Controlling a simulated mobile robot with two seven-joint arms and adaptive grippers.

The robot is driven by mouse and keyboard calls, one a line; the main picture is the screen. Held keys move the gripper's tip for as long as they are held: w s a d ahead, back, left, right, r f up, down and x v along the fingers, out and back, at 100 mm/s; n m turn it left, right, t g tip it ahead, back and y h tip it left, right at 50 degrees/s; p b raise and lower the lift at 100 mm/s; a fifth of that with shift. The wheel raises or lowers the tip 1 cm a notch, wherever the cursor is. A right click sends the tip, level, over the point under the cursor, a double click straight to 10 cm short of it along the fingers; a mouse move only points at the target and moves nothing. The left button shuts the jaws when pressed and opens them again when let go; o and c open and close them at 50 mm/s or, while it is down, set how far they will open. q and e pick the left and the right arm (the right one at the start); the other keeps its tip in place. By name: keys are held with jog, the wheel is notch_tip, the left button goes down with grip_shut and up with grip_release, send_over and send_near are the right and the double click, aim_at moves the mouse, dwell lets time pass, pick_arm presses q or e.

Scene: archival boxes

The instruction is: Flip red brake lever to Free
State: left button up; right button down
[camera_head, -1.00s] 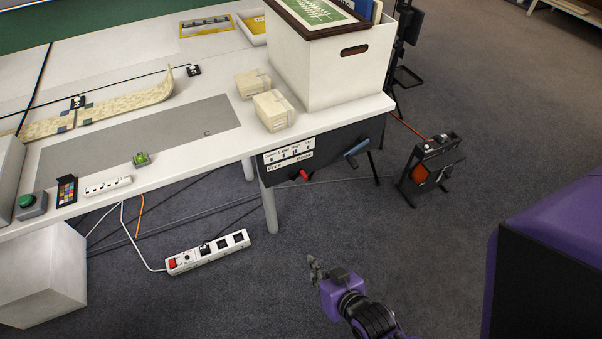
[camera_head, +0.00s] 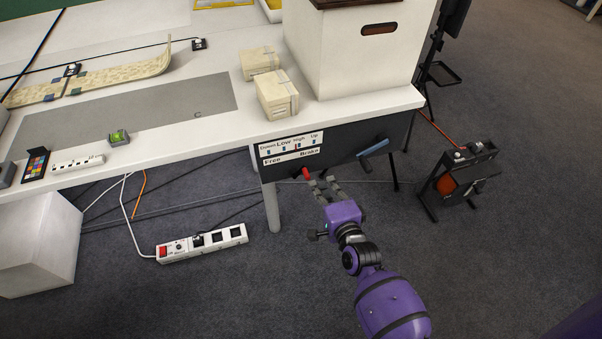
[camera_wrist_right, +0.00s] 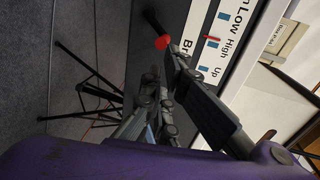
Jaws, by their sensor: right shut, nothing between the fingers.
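The red brake lever (camera_head: 305,173) projects below the dark panel under the table's front edge, and its red knob also shows in the right wrist view (camera_wrist_right: 162,42). It sits under the word Brake, right of Free, on the white label strip (camera_head: 291,154). My right gripper (camera_head: 322,184) is shut and empty, its fingertips just right of and below the knob in the head view. In the right wrist view its fingers (camera_wrist_right: 165,70) point toward the knob. I cannot tell whether they touch it. My left gripper is not in view.
A blue-handled lever (camera_head: 373,149) sticks out right of the label. The table leg (camera_head: 271,207) stands left of my gripper. A power strip (camera_head: 202,243) lies on the floor. A black stand with an orange reel (camera_head: 455,178) is at right. The white box (camera_head: 350,60) stands above on the table.

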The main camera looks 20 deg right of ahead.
jog(key=w+b, duration=0.1)
jog(key=w, duration=0.1)
jog(key=w+f+b, duration=0.1)
jog(key=w, duration=0.1)
jog(key=w+b, duration=0.1)
jog(key=w, duration=0.1)
jog(key=shift+w+a+f, duration=0.1)
jog(key=shift+f, duration=0.3)
jog(key=shift+w+b, duration=0.25)
jog(key=shift+b, duration=0.05)
jog(key=shift+w+a+f, duration=0.15)
jog(key=shift+a, duration=0.35)
jog(key=shift+s+a+p, duration=0.2)
jog(key=shift+a+p, duration=0.05)
jog(key=shift+a, duration=0.6)
jog(key=shift+s+a+p, duration=0.15)
jog(key=shift+a+p, duration=0.05)
jog(key=shift+a, duration=0.65)
jog(key=shift+a+f, duration=0.1)
jog(key=shift+a, duration=0.4)
jog(key=shift+d, duration=0.15)
jog(key=p, duration=0.3)
send_near(299, 171)
jog(key=d, duration=0.1)
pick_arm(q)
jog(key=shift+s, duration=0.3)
pick_arm(e)
jog(key=shift+w+d+f, duration=0.25)
jog(key=shift+w+f, duration=0.15)
jog(key=shift+f, duration=0.1)
